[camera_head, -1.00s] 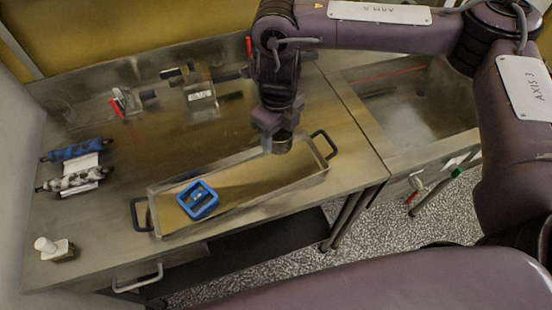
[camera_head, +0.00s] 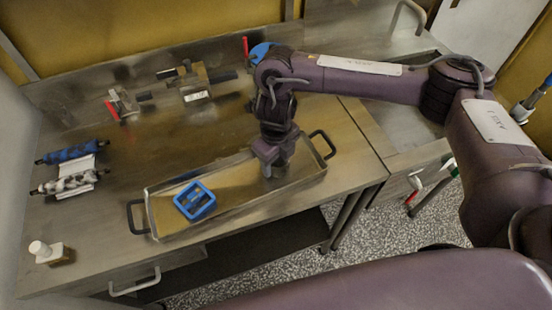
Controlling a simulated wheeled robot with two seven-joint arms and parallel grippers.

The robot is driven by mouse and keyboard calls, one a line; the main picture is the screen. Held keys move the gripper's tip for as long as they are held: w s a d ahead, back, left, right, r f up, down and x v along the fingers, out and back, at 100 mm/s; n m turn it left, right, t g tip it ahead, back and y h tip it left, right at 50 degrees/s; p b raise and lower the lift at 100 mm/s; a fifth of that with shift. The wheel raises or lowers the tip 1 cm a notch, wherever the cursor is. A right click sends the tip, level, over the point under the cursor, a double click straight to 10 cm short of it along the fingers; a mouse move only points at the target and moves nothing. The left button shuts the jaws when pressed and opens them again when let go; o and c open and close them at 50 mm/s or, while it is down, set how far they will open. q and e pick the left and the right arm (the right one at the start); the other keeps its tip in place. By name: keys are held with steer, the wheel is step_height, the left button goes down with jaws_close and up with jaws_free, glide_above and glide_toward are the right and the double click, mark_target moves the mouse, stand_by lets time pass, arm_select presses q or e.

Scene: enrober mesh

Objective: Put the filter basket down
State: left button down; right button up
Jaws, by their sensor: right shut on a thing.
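My right gripper (camera_head: 269,165) points down over the right end of a long metal tray (camera_head: 150,215) with dark handles. It is shut on a small, dull metallic piece, taken to be the filter basket, which is largely hidden by the fingers. The gripper's tips are low, inside the tray's outline. I cannot tell whether the basket touches the tray floor. My left gripper is not in view.
A blue square frame (camera_head: 194,201) sits in the left part of the tray. Blue and speckled rollers (camera_head: 68,182) lie at left, a white-knobbed block (camera_head: 50,252) at front left. Red-handled fittings (camera_head: 122,105) and a metal block (camera_head: 195,86) stand behind.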

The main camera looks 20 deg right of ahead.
steer(key=shift+f, duration=0.2)
steer(key=o, duration=1.1)
steer(key=shift+r, duration=0.15)
steer(key=shift+r, duration=0.25)
step_height(320, 180, up, 12)
steer(key=shift+f+p, duration=0.2)
steer(key=shift+p, duration=0.1)
